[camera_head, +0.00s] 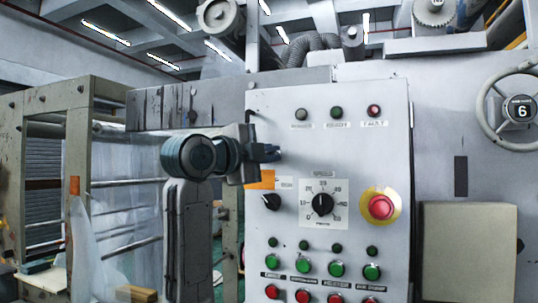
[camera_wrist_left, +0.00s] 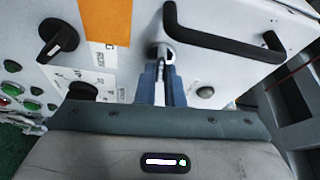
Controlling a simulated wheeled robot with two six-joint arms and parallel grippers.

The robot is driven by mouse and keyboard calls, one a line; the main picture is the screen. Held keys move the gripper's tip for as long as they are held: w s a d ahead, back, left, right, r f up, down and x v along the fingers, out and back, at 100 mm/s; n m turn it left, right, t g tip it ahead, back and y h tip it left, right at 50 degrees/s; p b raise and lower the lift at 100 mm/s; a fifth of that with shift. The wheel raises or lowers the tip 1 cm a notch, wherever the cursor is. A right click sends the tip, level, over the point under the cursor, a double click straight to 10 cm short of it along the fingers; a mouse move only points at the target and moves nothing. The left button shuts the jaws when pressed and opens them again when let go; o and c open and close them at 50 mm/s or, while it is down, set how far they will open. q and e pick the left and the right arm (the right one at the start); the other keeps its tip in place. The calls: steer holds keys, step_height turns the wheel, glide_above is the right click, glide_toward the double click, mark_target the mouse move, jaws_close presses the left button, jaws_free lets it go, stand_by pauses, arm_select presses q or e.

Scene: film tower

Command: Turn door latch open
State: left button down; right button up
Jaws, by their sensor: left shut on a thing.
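The door (camera_head: 290,140) is the pale grey panel of a control cabinet and looks closed. My left gripper (camera_head: 268,153) reaches in from the left to the door's upper left edge and hides the latch in the head view. In the left wrist view, my left gripper (camera_wrist_left: 163,75) is shut on the latch (camera_wrist_left: 168,53), a small silvery piece beside one end of the black bar handle (camera_wrist_left: 225,42). The fingers cover part of the latch, so its turn angle is hard to tell. My right gripper is not in view.
An orange sticker (camera_head: 262,180) and a black knob (camera_head: 271,202) lie just below my left gripper. The door also carries a dial (camera_head: 322,204), a red emergency button (camera_head: 381,207) and several green and red buttons. A handwheel (camera_head: 518,108) is at the right. A metal frame (camera_head: 78,170) stands at the left.

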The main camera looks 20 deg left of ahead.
arm_select(q)
steer(key=shift+m, duration=0.6)
steer(key=shift+g, duration=0.3)
steer(key=c, duration=1.5)
jaws_free()
steer(key=shift+c, duration=0.2)
steer(key=b+v, duration=0.5)
steer(key=v, duration=0.5)
steer(key=shift+s+b, duration=0.35)
steer(key=shift+a, duration=0.1)
